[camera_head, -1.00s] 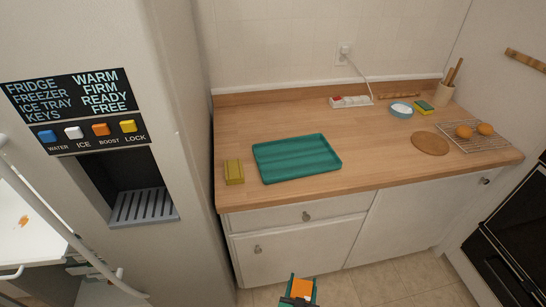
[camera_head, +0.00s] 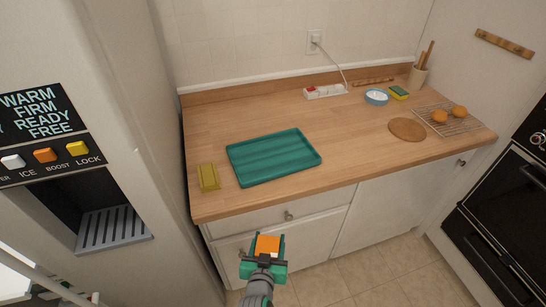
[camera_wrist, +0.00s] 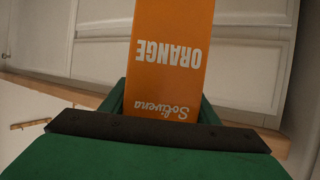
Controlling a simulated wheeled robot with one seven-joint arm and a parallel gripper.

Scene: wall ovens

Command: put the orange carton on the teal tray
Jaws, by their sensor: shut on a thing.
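The teal tray (camera_head: 272,157) lies empty on the wooden counter, left of its middle, close to the front edge. My gripper (camera_head: 266,254) is in front of the lower cabinets, below the counter's front edge in the picture. It is shut on the orange carton (camera_head: 267,245). In the wrist view the orange carton (camera_wrist: 170,60) stands between the green fingers, with its printed letters upside down. Its far end is cut off by the top of the picture.
A yellow block-like object (camera_head: 208,178) sits just left of the tray. A round board (camera_head: 407,129), a blue bowl (camera_head: 376,97) and a wire rack (camera_head: 447,120) are at the right. The fridge (camera_head: 110,130) stands left. Counter between tray and board is clear.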

